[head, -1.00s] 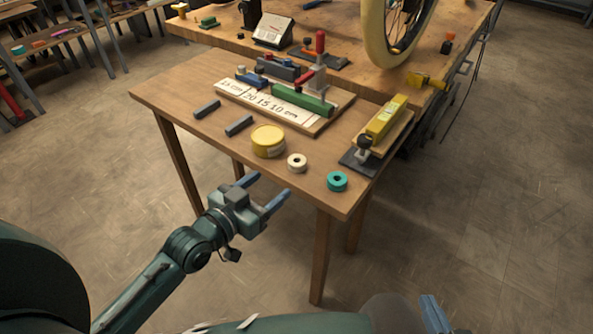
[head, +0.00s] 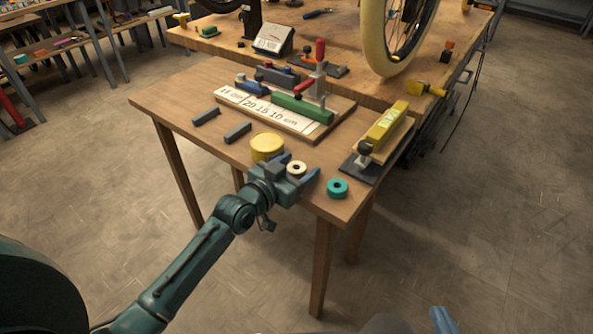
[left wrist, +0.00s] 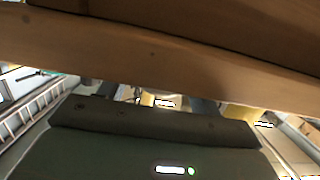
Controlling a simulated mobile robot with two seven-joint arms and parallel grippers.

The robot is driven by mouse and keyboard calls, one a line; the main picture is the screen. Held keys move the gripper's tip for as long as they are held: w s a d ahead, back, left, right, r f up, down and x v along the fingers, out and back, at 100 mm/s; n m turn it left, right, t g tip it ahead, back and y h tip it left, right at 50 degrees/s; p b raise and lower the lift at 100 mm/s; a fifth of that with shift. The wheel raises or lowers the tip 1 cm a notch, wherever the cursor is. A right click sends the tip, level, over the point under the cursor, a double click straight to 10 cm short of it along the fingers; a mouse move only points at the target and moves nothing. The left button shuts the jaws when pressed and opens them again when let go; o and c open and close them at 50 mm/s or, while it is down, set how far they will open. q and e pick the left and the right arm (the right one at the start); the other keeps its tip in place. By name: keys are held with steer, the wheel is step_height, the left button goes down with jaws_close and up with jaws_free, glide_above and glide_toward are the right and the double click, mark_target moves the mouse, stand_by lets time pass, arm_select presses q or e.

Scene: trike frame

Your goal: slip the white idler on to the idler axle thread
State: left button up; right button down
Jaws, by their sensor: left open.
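The white idler (head: 296,168), a small ring with a dark hole, lies near the front edge of the wooden table. My left gripper (head: 299,167) is open, with one finger on each side of the idler in the head view. I cannot tell whether the fingers touch it or how high they are. I cannot make out the idler axle thread for certain in either view. Only the blue fingers of my right gripper (head: 440,319) show at the bottom edge, too little to tell their state. The left wrist view shows the wooden table edge (left wrist: 150,52), not the idler.
A yellow round tin (head: 267,147) stands close to the left finger. A teal ring (head: 337,188) lies right of the idler. A fixture with a yellow block (head: 387,126) and a board with a green block (head: 302,108) stand behind. Two grey bars lie at left.

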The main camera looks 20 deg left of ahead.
arm_select(q)
steer(key=shift+c, duration=0.3)
steer(key=c, duration=1)
steer(key=shift+o, duration=0.2)
